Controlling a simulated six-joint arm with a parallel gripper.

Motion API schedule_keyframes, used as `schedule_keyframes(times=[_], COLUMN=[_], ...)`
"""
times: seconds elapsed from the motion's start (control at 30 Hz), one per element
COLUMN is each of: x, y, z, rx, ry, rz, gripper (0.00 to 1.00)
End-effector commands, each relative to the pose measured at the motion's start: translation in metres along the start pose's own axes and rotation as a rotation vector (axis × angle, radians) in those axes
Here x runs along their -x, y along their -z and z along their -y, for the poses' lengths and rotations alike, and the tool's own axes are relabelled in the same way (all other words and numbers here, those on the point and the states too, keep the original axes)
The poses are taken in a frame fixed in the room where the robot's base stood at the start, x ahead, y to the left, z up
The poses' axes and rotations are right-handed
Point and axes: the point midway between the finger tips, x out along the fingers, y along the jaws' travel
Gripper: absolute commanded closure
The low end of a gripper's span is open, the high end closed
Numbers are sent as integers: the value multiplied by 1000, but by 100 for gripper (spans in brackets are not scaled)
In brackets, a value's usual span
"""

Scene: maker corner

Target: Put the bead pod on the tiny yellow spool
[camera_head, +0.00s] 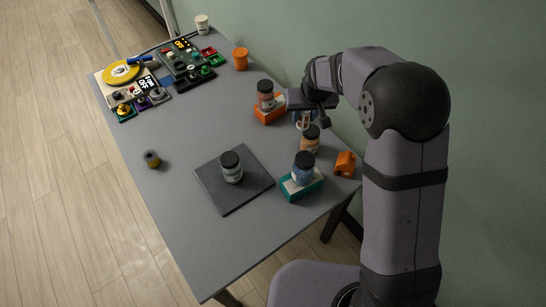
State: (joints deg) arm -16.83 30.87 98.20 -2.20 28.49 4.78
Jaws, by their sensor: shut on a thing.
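The tiny yellow spool (152,159) stands alone near the left edge of the grey table, with a dark top. My gripper (304,115) is at the right side of the table, near the wall, pointing down. It is shut on a small blue and white thing (302,124), mostly hidden by the fingers and wrist. I cannot tell for sure whether this is the bead pod. The spool is well to the left of my gripper and apart from it.
Black-lidded jars stand close by: on an orange block (269,115), behind an orange holder (345,164), on a teal block (302,188), and on a dark mat (229,200). An orange cup (240,59) and electronics lie at the back. The table's middle is clear.

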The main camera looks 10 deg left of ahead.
Motion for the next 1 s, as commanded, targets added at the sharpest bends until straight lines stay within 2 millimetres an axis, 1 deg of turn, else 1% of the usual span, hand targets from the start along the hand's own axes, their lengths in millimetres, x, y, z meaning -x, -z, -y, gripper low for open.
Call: schedule_keyframes(times=[0.03,0.1,0.23,0.4,0.57,0.87,1.0], x=[-25,-41,-63,-78,-82,-82,-90], y=[0,5,10,14,15,15,11], z=[16,33,59,80,87,87,87], rx=[22,43,77,101,109,109,109], ry=[9,18,31,40,43,43,42], rz=[0,0,-1,-2,0,0,2], gripper=[92,92,92,92,92,92,92])
